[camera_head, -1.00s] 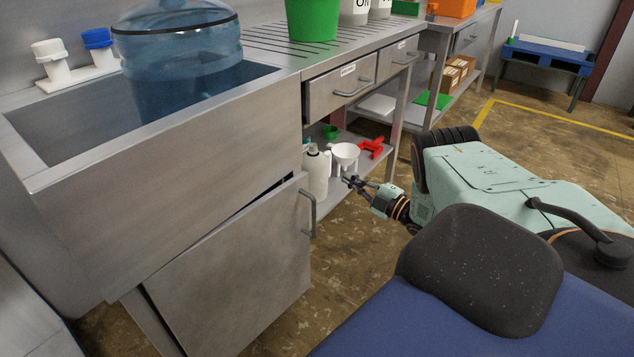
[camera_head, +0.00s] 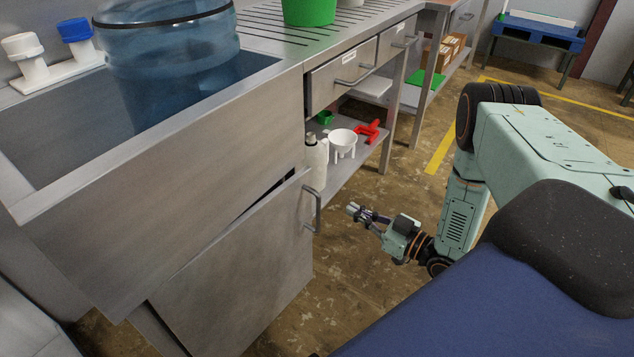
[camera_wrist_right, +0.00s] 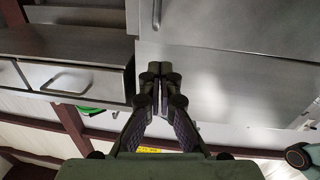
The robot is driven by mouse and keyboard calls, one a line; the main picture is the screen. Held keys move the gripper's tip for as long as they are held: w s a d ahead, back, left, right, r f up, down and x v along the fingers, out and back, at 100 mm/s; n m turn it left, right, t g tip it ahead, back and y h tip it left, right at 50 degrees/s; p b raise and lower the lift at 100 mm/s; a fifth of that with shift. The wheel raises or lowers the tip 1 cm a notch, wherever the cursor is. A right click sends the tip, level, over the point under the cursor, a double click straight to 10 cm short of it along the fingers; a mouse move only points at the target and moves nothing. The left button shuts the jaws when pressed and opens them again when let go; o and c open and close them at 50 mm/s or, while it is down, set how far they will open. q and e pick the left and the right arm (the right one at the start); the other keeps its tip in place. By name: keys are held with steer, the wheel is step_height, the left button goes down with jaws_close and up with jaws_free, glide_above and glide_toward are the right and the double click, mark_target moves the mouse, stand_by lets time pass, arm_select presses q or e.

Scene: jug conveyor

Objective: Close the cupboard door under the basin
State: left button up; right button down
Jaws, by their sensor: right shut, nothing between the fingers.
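The grey metal cupboard door (camera_head: 235,270) is under the basin (camera_head: 150,180). It stands slightly ajar, with a dark gap along its upper edge near the handle side. Its bar handle (camera_head: 313,209) is on the right edge. In the right wrist view the door (camera_wrist_right: 225,80) fills the upper right and the handle (camera_wrist_right: 157,14) is at the top. My right gripper (camera_head: 354,211) is to the right of the handle, apart from it, over the floor. Its fingertips (camera_wrist_right: 160,70) are together and empty. My left gripper is not in view.
A blue water jug (camera_head: 170,65) stands in the basin. The floor around my right gripper is clear.

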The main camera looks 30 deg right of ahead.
steer(key=b, duration=0.5)
glide_toward(302, 180)
steer(key=shift+m, duration=0.4)
steer(key=x, duration=0.6)
steer(key=shift+w+a+f, duration=0.1)
steer(key=shift+w+a, duration=0.1)
steer(key=shift+w, duration=0.15)
steer(key=shift+w, duration=0.1)
